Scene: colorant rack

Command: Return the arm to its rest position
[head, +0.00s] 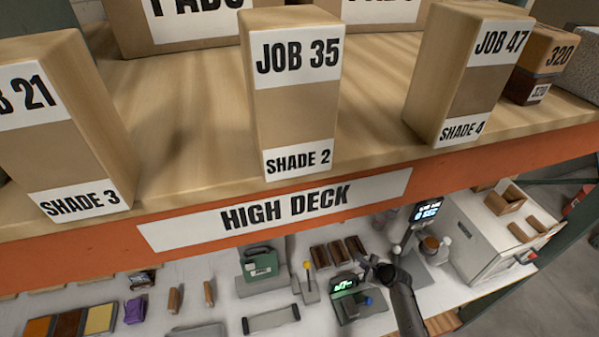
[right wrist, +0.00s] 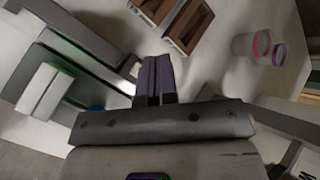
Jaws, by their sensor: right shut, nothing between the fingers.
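My right arm reaches in from the bottom of the head view, below the orange shelf beam. My right gripper (head: 370,264) is small there, over the white lower bench. In the right wrist view its two dark fingers (right wrist: 154,78) are together with nothing between them. A grey device with a lit green strip (right wrist: 95,75) lies beyond and left of the fingers. The green-screened device (head: 345,287) shows just left of the gripper in the head view. My left gripper is in neither view.
The high deck's orange beam (head: 90,250) crosses above the bench. Boxes marked JOB 35 (head: 293,115) and JOB 47 (head: 455,90) stand on the deck. Brown open trays (head: 338,251) and a white cabinet (head: 490,240) stand near the gripper. Clear cups (right wrist: 255,45) show in the wrist view.

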